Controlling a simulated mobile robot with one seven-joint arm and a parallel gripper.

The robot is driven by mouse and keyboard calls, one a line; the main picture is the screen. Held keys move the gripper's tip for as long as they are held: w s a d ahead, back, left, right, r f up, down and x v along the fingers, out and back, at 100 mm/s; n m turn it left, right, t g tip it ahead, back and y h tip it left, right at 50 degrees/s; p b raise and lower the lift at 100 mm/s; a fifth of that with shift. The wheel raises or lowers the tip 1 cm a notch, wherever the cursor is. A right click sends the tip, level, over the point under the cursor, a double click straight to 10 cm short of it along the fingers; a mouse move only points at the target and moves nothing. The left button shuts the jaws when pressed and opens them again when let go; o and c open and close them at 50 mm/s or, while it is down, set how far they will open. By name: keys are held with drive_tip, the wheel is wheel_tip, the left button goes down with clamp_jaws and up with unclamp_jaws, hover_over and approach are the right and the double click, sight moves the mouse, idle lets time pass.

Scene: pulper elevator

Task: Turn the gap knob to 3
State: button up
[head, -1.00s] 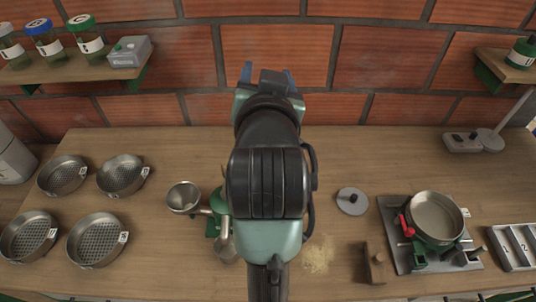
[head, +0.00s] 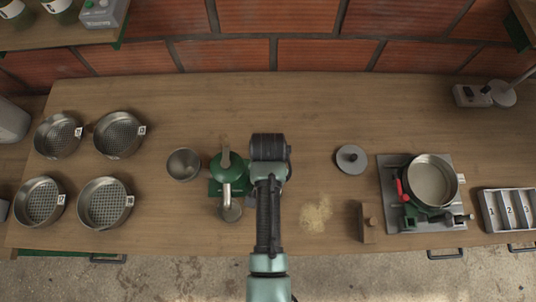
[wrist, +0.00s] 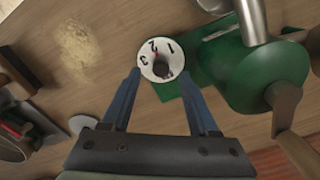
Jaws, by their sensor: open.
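The gap knob (wrist: 161,69) is a dark round knob on a white dial (wrist: 146,62) marked 1, 2 and 3. A small red mark on it seems to lie by the 2. The dial is on the green pulper (wrist: 262,75), which also shows in the head view (head: 215,185). My gripper (wrist: 161,77) is open, with its blue fingers on either side of the dial in the wrist view. Contact with the knob cannot be told. In the head view my arm hides the knob and fingers.
A metal cup (head: 184,164) stands left of the pulper. Several sieves (head: 105,203) are at the left. A grey lidded disc (head: 351,159), a wooden block (head: 368,222) and a pan on a green stand (head: 433,180) are right. Spilled grounds (head: 315,215) lie nearby.

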drive_tip(key=shift+w+f, duration=0.15)
drive_tip(key=shift+f, duration=2.15)
clamp_jaws()
